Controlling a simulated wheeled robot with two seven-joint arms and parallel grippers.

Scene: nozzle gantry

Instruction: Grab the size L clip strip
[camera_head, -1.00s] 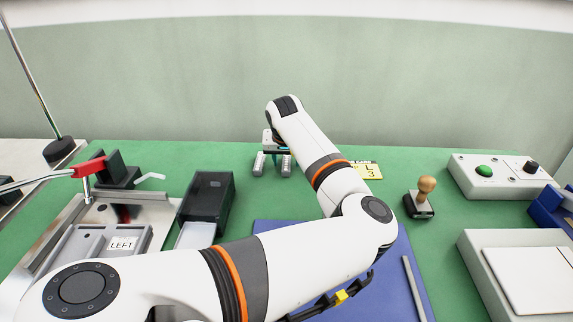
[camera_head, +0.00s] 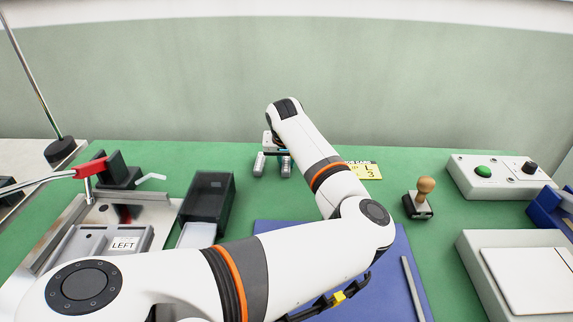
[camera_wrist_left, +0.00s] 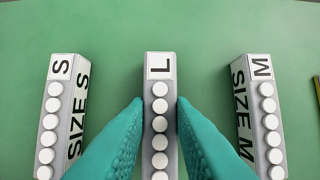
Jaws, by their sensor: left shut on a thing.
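The size L clip strip (camera_wrist_left: 160,125) is a grey bar with white round clips and an "L" label, in the middle of the left wrist view. My left gripper (camera_wrist_left: 159,106) has its teal fingers shut on its two sides. In the head view my left gripper (camera_head: 276,153) is at the back of the green table, mostly hidden behind my arm. The S strip (camera_wrist_left: 57,110) lies to the left and the M strip (camera_wrist_left: 262,110) to the right, both apart from the fingers.
A yellow card (camera_head: 369,171) showing "L" and "3" lies right of my left forearm. A wooden-handled stamp (camera_head: 424,195), a control box with a green button (camera_head: 483,171) and a dark bin (camera_head: 208,203) stand around. A blue mat (camera_head: 392,277) lies in front.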

